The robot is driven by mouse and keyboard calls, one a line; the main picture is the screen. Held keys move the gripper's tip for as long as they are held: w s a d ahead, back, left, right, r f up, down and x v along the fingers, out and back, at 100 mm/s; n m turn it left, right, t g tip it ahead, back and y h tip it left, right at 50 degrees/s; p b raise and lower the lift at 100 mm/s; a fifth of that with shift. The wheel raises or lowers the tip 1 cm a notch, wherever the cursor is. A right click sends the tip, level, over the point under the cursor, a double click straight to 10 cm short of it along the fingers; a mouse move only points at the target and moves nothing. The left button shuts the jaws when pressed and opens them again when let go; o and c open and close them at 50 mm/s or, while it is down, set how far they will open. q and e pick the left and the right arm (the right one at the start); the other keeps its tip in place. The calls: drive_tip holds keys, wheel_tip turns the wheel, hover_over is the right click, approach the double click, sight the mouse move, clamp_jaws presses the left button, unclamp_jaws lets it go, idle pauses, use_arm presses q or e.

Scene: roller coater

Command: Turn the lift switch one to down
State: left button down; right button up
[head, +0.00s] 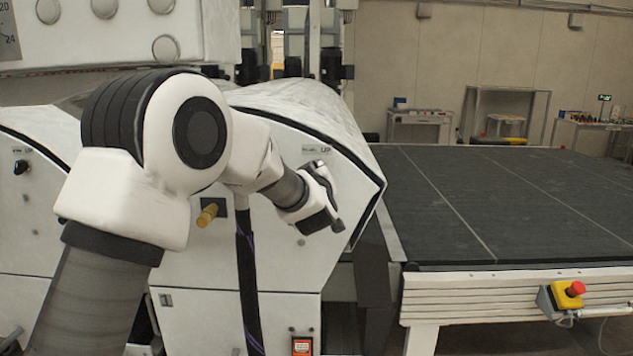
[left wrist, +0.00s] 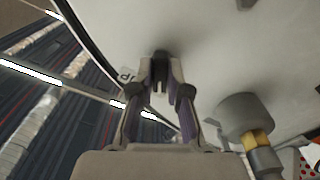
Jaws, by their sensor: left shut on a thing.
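The lift switch (left wrist: 161,56) is a small dark knob on the white machine panel, below a printed label (head: 317,149) that reads UP. My left gripper (head: 323,172) is at the panel just below that label and hides the knob in the head view. In the left wrist view my left gripper (left wrist: 161,78) has its fingertips closed around the knob, with part of the label (left wrist: 127,75) beside them. The knob's exact turn position is not clear. My right gripper is in neither view.
A yellow-tipped handle (head: 207,215) sticks out of the panel left of my gripper. Another black knob (head: 21,167) is on the far left panel. A dark conveyor bed (head: 520,195) lies to the right, with a red emergency button (head: 574,289) on its front.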

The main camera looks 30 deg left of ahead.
use_arm(q)
drive_tip(key=shift+r+n, duration=0.1)
drive_tip(key=shift+n, duration=0.2)
drive_tip(key=c, duration=1.1)
unclamp_jaws()
drive_tip(key=shift+c, duration=0.2)
drive_tip(key=v, duration=1.2)
drive_tip(key=shift+f, duration=0.2)
